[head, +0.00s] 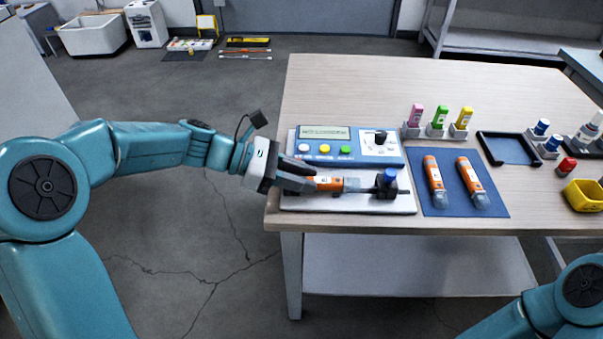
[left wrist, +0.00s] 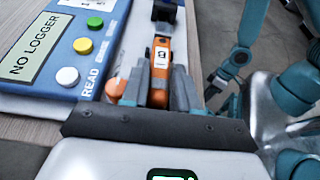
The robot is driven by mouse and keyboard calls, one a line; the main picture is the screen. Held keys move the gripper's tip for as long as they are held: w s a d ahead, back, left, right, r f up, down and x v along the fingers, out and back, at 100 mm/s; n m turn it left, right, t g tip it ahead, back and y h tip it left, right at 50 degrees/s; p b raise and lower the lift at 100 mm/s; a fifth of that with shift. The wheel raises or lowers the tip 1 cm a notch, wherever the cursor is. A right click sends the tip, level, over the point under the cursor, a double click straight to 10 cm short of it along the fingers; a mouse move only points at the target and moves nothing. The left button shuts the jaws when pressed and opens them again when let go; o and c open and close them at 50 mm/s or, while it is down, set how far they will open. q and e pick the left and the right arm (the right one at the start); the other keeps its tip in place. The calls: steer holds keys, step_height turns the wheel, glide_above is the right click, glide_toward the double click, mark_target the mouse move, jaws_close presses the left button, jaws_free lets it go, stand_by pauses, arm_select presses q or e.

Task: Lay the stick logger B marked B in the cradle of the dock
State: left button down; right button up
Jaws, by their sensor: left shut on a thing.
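The orange stick logger B (head: 330,184) lies level between the fingers of my left gripper (head: 308,180), at the front of the dock. In the left wrist view, logger B (left wrist: 161,62) shows its white label with a B, and my left gripper (left wrist: 158,88) is shut on it. The logger's far end points at the blue-knobbed part (head: 388,179) on the dock's base. The dock (head: 368,156) has a blue panel, three buttons and a screen reading "NO LOGGER" in the left wrist view. The fingers hide part of the cradle; whether the logger rests in it, I cannot tell.
Two more orange loggers (head: 434,180) (head: 468,176) lie on a blue mat (head: 452,199) right of the dock. Pink, green and yellow sticks (head: 438,116) stand behind it. A black tray (head: 510,162) and yellow bin (head: 583,195) are farther right. The table's front edge is close.

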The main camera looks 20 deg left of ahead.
arm_select(q)
steer(key=shift+f, duration=0.3)
steer(key=c, duration=0.8)
jaws_free()
steer(key=shift+r, duration=0.1)
steer(key=shift+w, duration=0.1)
steer(key=shift+a, duration=0.1)
steer(key=shift+w, duration=0.1)
steer(key=c, duration=0.3)
